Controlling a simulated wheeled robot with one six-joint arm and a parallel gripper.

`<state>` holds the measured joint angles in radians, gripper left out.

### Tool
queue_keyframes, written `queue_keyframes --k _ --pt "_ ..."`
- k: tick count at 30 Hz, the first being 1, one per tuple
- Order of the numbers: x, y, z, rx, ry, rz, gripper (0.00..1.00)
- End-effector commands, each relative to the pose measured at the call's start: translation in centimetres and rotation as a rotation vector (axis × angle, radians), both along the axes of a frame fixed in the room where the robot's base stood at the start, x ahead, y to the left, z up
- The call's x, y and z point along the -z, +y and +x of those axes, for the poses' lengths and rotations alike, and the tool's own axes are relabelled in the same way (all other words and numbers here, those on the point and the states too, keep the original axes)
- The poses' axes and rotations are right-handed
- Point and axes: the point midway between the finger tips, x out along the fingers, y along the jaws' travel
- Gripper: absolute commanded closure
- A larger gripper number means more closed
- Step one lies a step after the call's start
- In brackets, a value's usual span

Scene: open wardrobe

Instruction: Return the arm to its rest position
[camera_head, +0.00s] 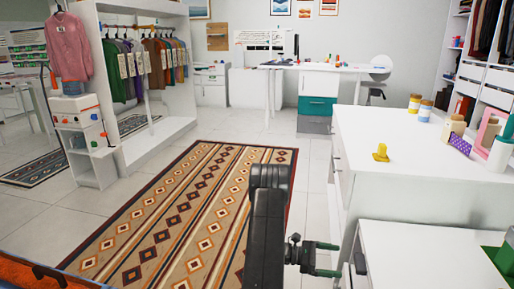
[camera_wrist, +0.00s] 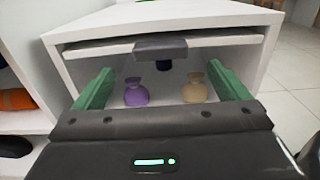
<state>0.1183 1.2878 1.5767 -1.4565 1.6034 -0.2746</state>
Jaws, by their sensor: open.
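My gripper (camera_head: 335,259) is at the lower middle of the head view, beside the low white cabinet (camera_head: 425,245) at the right. Its two green-tipped fingers are apart with nothing held between them. In the wrist view the green fingers stand wide at left and right, and my gripper (camera_wrist: 162,75) faces a white drawer unit (camera_wrist: 85,42). A purple pouch-like item (camera_wrist: 136,93) and a tan one (camera_wrist: 195,89) show between the fingers, inside the unit. Whether the fingers touch the unit cannot be told. My dark arm extends up from the bottom of the head view.
A white counter (camera_head: 400,140) holds a yellow item (camera_head: 380,153) and several jars. A patterned rug (camera_head: 190,205) covers open floor at left. A clothes rack (camera_head: 150,25) and a desk (camera_head: 345,67) stand farther back. A grey handle (camera_wrist: 160,48) projects from the unit.

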Motion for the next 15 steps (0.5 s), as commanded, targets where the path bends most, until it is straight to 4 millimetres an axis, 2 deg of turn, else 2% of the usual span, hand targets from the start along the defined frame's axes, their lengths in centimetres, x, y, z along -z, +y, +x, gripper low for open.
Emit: queue_keyframes --k 1,9,14,15 --pt "0.2 -1.1 -0.4 0.005 0.000 0.001 0.05" --pt "0.2 -5.7 -1.5 0.002 0.000 0.001 0.05" --pt "0.1 -7.7 -2.0 0.002 0.001 0.000 0.05" --pt "0.0 -7.0 -1.7 -0.004 0.001 0.000 0.05"
